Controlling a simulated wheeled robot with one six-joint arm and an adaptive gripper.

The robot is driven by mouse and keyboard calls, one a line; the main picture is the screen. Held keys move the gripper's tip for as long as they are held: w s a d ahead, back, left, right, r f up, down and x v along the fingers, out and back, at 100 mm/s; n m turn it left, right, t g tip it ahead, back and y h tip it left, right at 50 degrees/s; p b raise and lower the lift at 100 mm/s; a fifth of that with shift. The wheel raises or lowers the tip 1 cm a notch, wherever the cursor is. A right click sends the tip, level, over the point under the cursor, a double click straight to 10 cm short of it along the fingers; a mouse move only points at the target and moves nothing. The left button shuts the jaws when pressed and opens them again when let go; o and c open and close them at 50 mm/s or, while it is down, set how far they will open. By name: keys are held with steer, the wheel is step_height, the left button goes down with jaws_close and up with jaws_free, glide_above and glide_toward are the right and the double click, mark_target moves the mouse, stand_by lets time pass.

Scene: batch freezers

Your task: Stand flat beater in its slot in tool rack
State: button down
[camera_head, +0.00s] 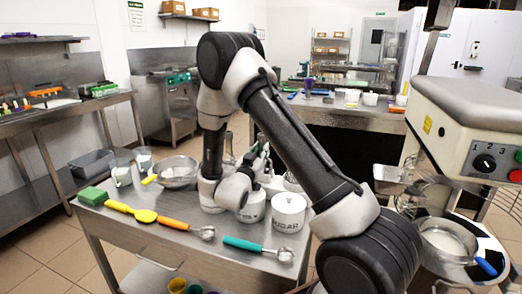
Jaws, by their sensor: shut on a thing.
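My gripper (257,171) is low over the far side of the steel table (150,243), partly hidden by my own arm. It is shut on a grey metallic piece, which looks like the flat beater (262,154); its outline is small and cluttered. I cannot make out the tool rack or its slot clearly; it may be among the grey shapes behind the white canisters. I cannot tell whether the beater touches anything below it.
White canisters (288,213) stand close in front of my gripper. A mixer (468,130) stands at right.

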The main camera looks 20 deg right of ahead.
steer(key=shift+f, duration=0.3)
steer(key=c, duration=1.2)
jaws_free()
steer(key=shift+c, duration=0.2)
step_height(320, 180, up, 10)
steer(key=shift+r, duration=0.1)
steer(key=shift+w+r+y, duration=0.25)
steer(key=shift+y, duration=0.15)
step_height(320, 180, up, 4)
steer(key=w+a+n+t+y, duration=0.1)
steer(key=w+a+n+y, duration=0.15)
steer(key=y, duration=0.45)
steer(key=s+a+r+n+g+y, duration=0.35)
steer(key=s+y, duration=0.35)
steer(key=s, duration=0.3)
steer(key=s+d+f+n+g, duration=0.1)
steer(key=s+d+f+g, duration=0.1)
steer(key=s, duration=1.2)
steer(key=s+d+f+n+g, duration=0.1)
steer(key=s+g, duration=0.4)
steer(key=s, duration=0.9)
steer(key=shift+s+d+f+n+h, duration=0.3)
steer(key=shift+d+f+n, duration=0.15)
steer(key=shift+d, duration=0.6)
